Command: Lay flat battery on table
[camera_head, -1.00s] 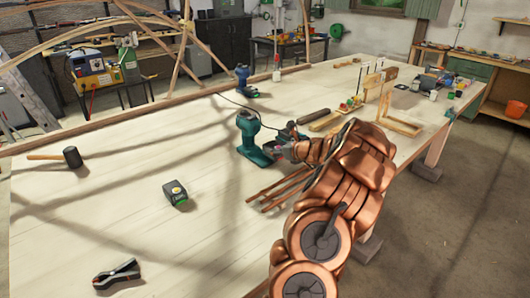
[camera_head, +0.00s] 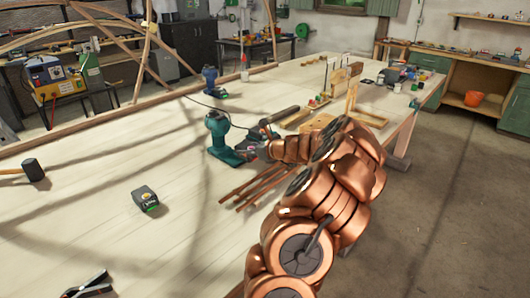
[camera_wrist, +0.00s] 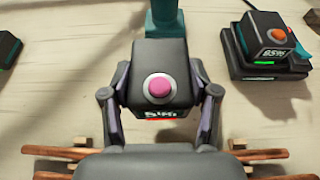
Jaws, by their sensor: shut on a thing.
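The flat battery (camera_wrist: 158,85) is a dark block with a pink button and a red light, in the middle of the wrist view. My gripper (camera_wrist: 160,108) is shut on it, one finger on each side. The teal drill (camera_wrist: 166,18) meets the battery's far side; I cannot tell whether they are still joined. In the head view the drill (camera_head: 219,140) stands upright on the table (camera_head: 100,220), just left of my gripper (camera_head: 262,150).
A second battery (camera_wrist: 272,38) with an orange button and green light sits on a charger (camera_wrist: 268,68) at the right. Copper-brown rods (camera_head: 250,188) lie below my gripper.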

